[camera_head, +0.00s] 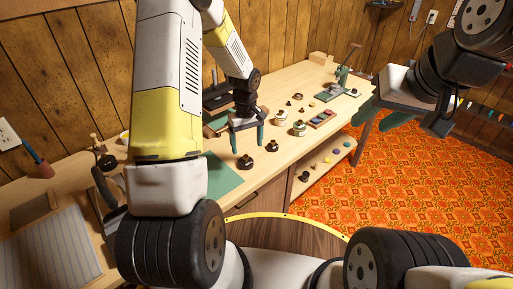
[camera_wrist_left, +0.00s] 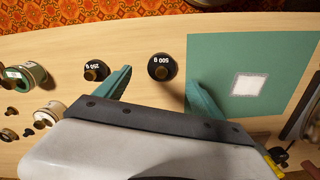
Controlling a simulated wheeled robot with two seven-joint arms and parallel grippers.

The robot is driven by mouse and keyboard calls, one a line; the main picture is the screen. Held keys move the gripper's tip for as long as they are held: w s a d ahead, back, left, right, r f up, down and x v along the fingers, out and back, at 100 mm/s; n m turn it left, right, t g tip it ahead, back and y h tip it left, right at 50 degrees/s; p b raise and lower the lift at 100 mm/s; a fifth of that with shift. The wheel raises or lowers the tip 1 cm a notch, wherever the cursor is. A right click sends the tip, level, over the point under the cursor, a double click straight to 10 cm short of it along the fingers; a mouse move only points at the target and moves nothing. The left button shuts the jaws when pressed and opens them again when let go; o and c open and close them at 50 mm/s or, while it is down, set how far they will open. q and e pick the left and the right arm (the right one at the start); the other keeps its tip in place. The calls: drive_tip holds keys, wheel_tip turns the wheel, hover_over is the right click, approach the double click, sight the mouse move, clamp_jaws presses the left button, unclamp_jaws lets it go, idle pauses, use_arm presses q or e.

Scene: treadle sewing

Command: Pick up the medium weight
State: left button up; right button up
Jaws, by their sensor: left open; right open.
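Two black knobbed disc weights stand on the bench. The one marked 500 g (camera_head: 245,162) is nearer the green mat; it also shows in the wrist view (camera_wrist_left: 160,67). The one marked 250 g (camera_head: 272,146) stands beside it, and also shows in the wrist view (camera_wrist_left: 95,70). I cannot tell for sure which is the medium one. My left gripper (camera_head: 247,147) is open and empty above the bench, pointing down, with the 500 g weight appearing between its teal fingers in the wrist view. My right gripper (camera_head: 382,118) is open and empty, off to the right above the floor.
The green mat (camera_wrist_left: 210,90) bears a pale square patch. A shelf (camera_head: 325,165) lies below. The wooden wall runs behind.

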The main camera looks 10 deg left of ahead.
sight(246, 155)
use_arm(q)
drive_tip(key=f, duration=0.7)
drive_tip(key=shift+w+a, duration=0.15)
drive_tip(key=shift+a, duration=0.2)
drive_tip(key=shift+r, duration=0.15)
clamp_jaws()
